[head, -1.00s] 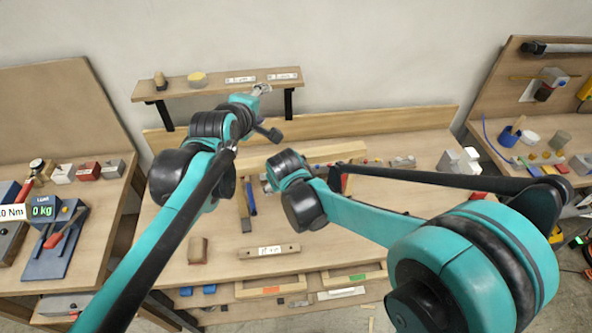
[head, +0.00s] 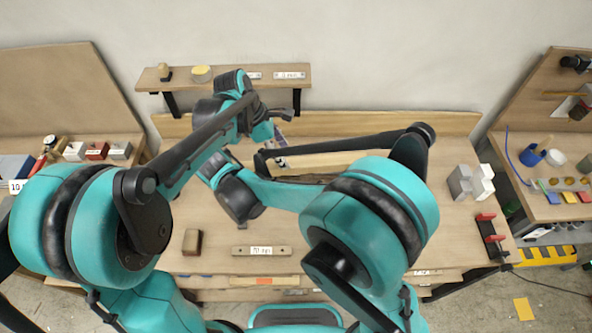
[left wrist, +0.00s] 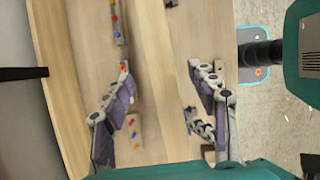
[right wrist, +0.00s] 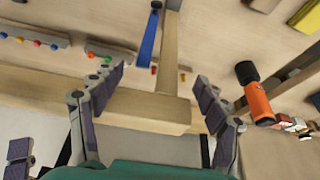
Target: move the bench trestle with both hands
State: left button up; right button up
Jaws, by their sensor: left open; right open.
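A pale wooden piece, likely the bench trestle, shows as a beam (head: 325,160) on the workbench in the head view, partly hidden by my arms. In the right wrist view a wooden beam (right wrist: 150,108) crosses below a second bar. My right gripper (right wrist: 157,98) is open, its fingers on either side of the beam's end; I cannot tell whether they touch it. My left gripper (head: 282,152) is open over the back of the bench.
A shelf (head: 225,76) juts from the wall behind my left arm. A labelled wooden bar (head: 262,251) and a brown block (head: 193,242) lie at the bench front. Grey-white blocks (head: 470,183) stand at right. A blue strip (right wrist: 148,40) lies near the right gripper.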

pick_arm(q)
jog(key=shift+s+d, duration=0.15)
jog(key=shift+s, duration=0.05)
jog(key=shift+w+d+f, duration=0.15)
jog(key=shift+w+f, duration=0.05)
jog(key=shift+f, duration=0.2)
jog(key=x, duration=0.7)
pick_arm(e)
jog(key=x, duration=0.7)
jog(key=shift+f, duration=0.35)
jog(key=shift+w+d, duration=0.1)
jog(key=shift+w, duration=0.05)
pick_arm(q)
jog(key=c, duration=1.2)
pick_arm(e)
jog(key=c, duration=1.2)
pick_arm(q)
grip_shut()
pick_arm(e)
grip_shut()
